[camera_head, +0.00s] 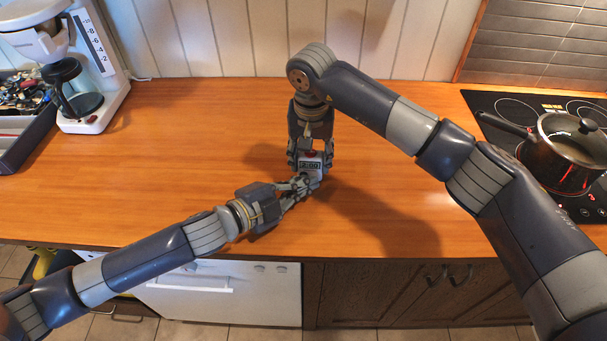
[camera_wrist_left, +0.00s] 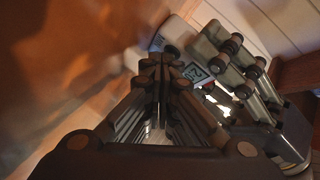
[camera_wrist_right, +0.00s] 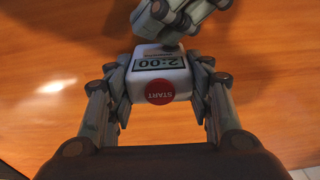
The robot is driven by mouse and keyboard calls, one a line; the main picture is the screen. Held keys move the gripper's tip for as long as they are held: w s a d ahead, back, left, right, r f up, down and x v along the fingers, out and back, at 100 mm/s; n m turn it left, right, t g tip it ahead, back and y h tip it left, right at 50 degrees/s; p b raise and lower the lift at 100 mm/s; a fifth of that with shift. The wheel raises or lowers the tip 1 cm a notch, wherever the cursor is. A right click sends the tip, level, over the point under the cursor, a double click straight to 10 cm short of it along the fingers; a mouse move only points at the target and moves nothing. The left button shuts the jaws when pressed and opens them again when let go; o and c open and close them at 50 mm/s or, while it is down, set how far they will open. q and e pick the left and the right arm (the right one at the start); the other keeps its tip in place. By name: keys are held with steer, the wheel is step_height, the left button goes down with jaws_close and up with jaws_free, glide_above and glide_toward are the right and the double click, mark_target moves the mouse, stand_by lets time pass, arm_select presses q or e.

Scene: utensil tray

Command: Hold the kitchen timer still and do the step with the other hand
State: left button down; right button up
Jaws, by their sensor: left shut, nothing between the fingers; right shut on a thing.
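The kitchen timer (camera_head: 311,167) is a small white box standing on the wooden counter. Its display reads 2:00 and its red START button (camera_wrist_right: 160,91) is in plain sight in the right wrist view. My right gripper (camera_wrist_right: 163,84) comes down from above and is shut on the timer, one finger on each side. My left gripper (camera_head: 306,181) is shut and empty, its fingertips close beside the timer's display side. In the left wrist view the closed left fingers (camera_wrist_left: 156,68) are near the timer's display (camera_wrist_left: 194,72). I cannot tell whether they touch the timer.
A coffee maker (camera_head: 96,75) and a dark utensil tray (camera_head: 28,140) stand at the left. A dark pot (camera_head: 560,160) with a lid sits on the black hob (camera_head: 500,106) at the right. The counter (camera_head: 190,130) around the timer is clear.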

mark_target(300, 218)
arm_select(q)
steer(key=shift+s, duration=0.75)
steer(key=shift+s+a, duration=0.2)
steer(key=shift+s, duration=2.3)
arm_select(e)
steer(key=o, duration=1.2)
steer(key=shift+o, duration=0.2)
